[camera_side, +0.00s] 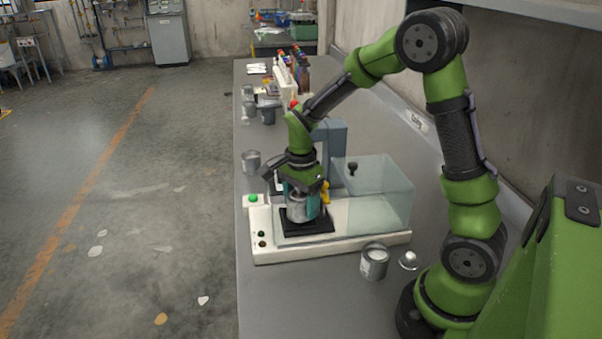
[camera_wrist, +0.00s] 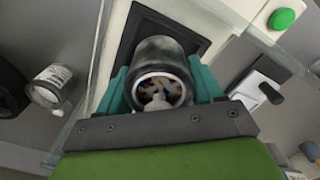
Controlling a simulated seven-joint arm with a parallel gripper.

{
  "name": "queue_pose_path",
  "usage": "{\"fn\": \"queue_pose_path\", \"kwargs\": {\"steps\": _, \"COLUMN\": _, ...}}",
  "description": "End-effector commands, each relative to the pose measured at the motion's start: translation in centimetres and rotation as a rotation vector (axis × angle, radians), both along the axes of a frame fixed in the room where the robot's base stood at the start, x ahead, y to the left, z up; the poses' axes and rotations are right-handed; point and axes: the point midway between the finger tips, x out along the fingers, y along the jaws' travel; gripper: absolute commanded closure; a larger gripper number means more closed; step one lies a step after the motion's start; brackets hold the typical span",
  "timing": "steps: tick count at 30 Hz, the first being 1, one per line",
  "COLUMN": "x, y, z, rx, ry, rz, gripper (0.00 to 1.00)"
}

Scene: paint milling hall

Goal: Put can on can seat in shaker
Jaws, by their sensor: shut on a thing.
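A grey metal can (camera_side: 297,207) is between the teal fingers of my gripper (camera_side: 302,200), directly over the black square can seat (camera_side: 308,226) of the shaker (camera_side: 345,226). In the wrist view, the can (camera_wrist: 160,75) stands between both fingers of my gripper (camera_wrist: 165,92), its round end facing the camera. The black seat (camera_wrist: 137,32) shows around it there. My gripper is shut on the can. The can looks upright and low over the seat. I cannot tell whether its bottom touches the seat.
The shaker's clear cover (camera_side: 375,190) stands right of the seat. Another can (camera_side: 374,262) and a small silvery thing (camera_side: 409,260) are in front of the shaker. A grey can (camera_side: 251,160) stands behind it at left. The bench's (camera_side: 290,300) front left is clear.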

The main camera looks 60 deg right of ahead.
Motion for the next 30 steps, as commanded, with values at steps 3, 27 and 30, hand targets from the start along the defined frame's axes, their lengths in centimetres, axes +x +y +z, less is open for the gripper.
{"fn": "queue_pose_path", "kwargs": {"steps": 3, "x": 0.0, "y": 0.0, "z": -1.0, "rx": 0.0, "ry": -0.001, "rz": -0.001, "gripper": 0.7}}
{"fn": "queue_pose_path", "kwargs": {"steps": 27, "x": 0.0, "y": 0.0, "z": -1.0, "rx": 0.0, "ry": -0.003, "rz": -0.001, "gripper": 0.23}}
{"fn": "queue_pose_path", "kwargs": {"steps": 30, "x": 0.1, "y": 0.0, "z": 0.1, "rx": -0.001, "ry": -0.005, "rz": 0.0, "gripper": 0.23}}
